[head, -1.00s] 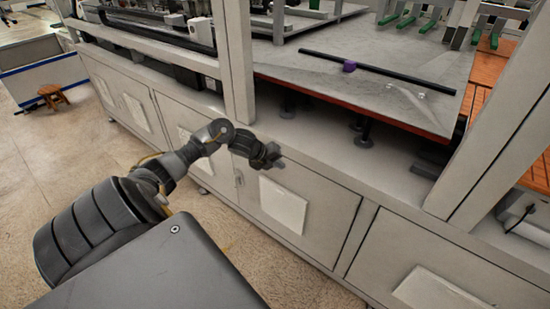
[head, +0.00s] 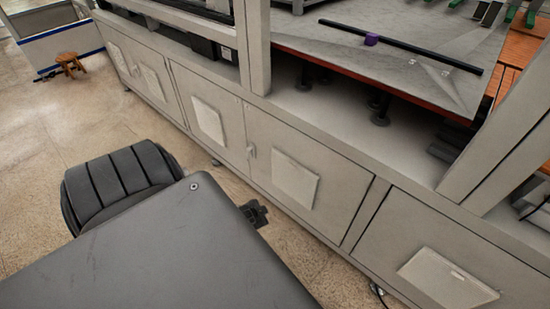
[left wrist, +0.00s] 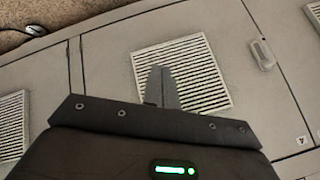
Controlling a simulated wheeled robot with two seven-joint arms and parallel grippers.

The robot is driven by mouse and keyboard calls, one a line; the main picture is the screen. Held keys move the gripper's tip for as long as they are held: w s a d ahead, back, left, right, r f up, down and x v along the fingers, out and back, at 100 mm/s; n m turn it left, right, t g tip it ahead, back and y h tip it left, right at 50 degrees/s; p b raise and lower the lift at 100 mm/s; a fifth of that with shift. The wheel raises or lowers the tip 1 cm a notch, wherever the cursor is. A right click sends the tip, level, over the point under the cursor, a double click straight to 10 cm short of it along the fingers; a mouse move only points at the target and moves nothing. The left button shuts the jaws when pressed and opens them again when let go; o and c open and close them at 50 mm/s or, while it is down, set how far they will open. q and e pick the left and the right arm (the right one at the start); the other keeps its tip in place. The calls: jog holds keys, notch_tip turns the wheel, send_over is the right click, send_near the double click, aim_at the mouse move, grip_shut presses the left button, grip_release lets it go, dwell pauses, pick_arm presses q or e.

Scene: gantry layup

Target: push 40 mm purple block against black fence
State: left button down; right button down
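The small purple block (head: 371,39) sits on the grey table top (head: 400,72) at the upper right of the head view. The black fence (head: 425,55) is a long thin bar lying across that table. The block is at the bar's near side; I cannot tell whether they touch. My left gripper (head: 258,214) is mostly hidden behind my own body in the head view, low beside the cabinet front and well away from the block. In the left wrist view its fingers (left wrist: 165,88) appear together with nothing between them, facing a cabinet vent. My right gripper is out of view.
A grey cabinet base (head: 282,135) with vented doors runs below the table. An upright post (head: 254,45) stands left of the table and a slanted post (head: 512,140) at its right. A wooden stool (head: 70,64) stands far left on open floor.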

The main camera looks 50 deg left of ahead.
pick_arm(q)
jog(key=s+d+f+g+h+b, duration=0.1)
jog(key=s+d+f+g, duration=0.1)
jog(key=s+d+f, duration=0.4)
jog(key=s+d+f+g+b, duration=0.1)
jog(key=s+d+f, duration=0.5)
jog(key=s, duration=1)
jog(key=s+d+f+n+g+h, duration=0.1)
jog(key=s+d+f+g, duration=0.2)
jog(key=s+d+f, duration=0.3)
jog(key=s+d, duration=0.4)
jog(key=shift+s+d+g+h+b, duration=0.25)
jog(key=shift+s+g+h+b, duration=0.05)
jog(key=shift+s+b, duration=0.1)
